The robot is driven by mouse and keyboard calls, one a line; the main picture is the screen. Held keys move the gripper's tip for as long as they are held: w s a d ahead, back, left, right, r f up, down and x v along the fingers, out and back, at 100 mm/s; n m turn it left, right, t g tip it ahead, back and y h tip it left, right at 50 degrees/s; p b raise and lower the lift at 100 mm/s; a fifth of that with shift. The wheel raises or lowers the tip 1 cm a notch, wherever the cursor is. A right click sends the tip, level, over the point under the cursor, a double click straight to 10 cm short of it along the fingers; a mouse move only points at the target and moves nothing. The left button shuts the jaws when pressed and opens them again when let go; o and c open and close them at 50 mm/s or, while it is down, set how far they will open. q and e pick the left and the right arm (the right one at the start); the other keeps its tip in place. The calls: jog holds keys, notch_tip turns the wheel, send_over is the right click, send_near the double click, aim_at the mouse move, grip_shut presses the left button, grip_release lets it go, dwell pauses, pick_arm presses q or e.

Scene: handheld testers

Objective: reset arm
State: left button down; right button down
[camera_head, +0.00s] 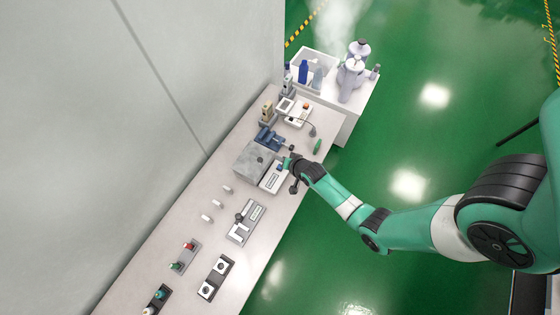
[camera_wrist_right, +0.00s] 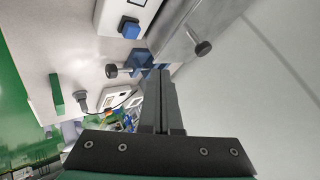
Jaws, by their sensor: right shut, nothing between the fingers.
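My right arm (camera_head: 430,230), green with black joints, reaches in from the right of the head view to the bench. My right gripper (camera_head: 290,166) is over the bench beside a grey metal box (camera_head: 252,160) and a white device (camera_head: 273,181). In the wrist view the two fingers (camera_wrist_right: 160,78) are together with nothing between them. They point towards a blue fixture (camera_wrist_right: 137,60) with a black knob (camera_wrist_right: 112,71). A blue button (camera_wrist_right: 130,28) on a white housing is near the fingers. I cannot tell whether the fingers touch anything. My left gripper is not in view.
The long bench (camera_head: 135,262) runs along a grey wall (camera_head: 90,120). It holds small testers, including a white one (camera_head: 297,112), a grey one (camera_head: 246,222) and a black one (camera_head: 216,277). A white cart (camera_head: 345,118) stands beyond. Green floor (camera_head: 400,120) is open on the right.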

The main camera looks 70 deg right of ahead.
dwell(0.5)
